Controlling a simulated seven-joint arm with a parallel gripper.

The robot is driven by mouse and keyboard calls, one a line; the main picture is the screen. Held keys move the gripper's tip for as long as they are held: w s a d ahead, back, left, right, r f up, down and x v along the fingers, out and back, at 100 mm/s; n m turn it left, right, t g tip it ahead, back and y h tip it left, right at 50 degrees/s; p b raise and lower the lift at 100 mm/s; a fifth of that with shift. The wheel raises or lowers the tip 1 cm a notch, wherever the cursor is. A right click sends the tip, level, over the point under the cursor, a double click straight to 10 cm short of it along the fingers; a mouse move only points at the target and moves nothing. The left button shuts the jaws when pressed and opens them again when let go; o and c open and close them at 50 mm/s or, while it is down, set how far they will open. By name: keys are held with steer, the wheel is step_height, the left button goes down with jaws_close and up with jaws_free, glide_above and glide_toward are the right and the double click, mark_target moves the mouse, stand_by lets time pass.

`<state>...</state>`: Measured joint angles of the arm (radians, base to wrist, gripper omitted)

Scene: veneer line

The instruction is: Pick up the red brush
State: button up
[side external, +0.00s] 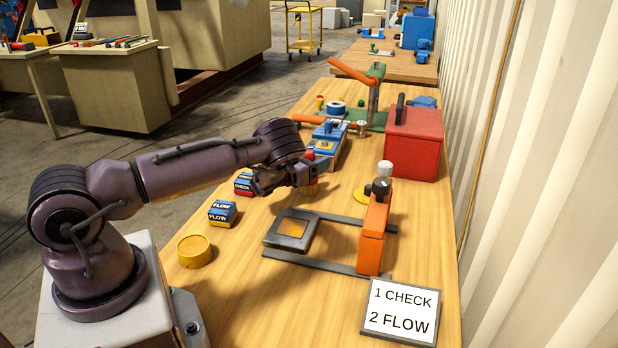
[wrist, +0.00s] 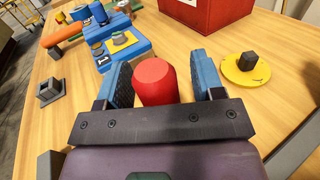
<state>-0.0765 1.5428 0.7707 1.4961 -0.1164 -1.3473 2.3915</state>
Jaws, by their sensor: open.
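The red brush shows in the wrist view as a rounded red handle end (wrist: 153,82), standing up between my two blue finger pads. My gripper (wrist: 162,84) is open around it, with a visible gap on the right side; the left pad is closer. I cannot tell whether either pad touches it. In the side external view my gripper (side external: 316,168) is low over the middle of the table, and a small red part (side external: 310,154) shows beside the fingers. The brush's lower part is mostly hidden by my gripper.
A blue device (side external: 325,145) with a yellow plate stands just beyond my gripper. A red box (side external: 413,145) is at back right. An orange clamp (side external: 373,235), a grey frame (side external: 290,230), labelled blocks (side external: 222,213) and a yellow tin (side external: 194,250) stand nearer. A sign (side external: 400,312) lies in front.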

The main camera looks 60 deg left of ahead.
steer(key=c, duration=1.1)
steer(key=shift+r, duration=0.1)
steer(key=shift+r, duration=0.7)
steer(key=s+d+r, duration=0.2)
steer(key=s+r, duration=0.1)
steer(key=s, duration=0.1)
steer(key=s+d+r, duration=0.2)
steer(key=s+r, duration=0.2)
steer(key=s+d+r, duration=0.3)
steer(key=s+r, duration=0.1)
steer(key=shift+d+r, duration=0.1)
steer(key=shift+r, duration=0.1)
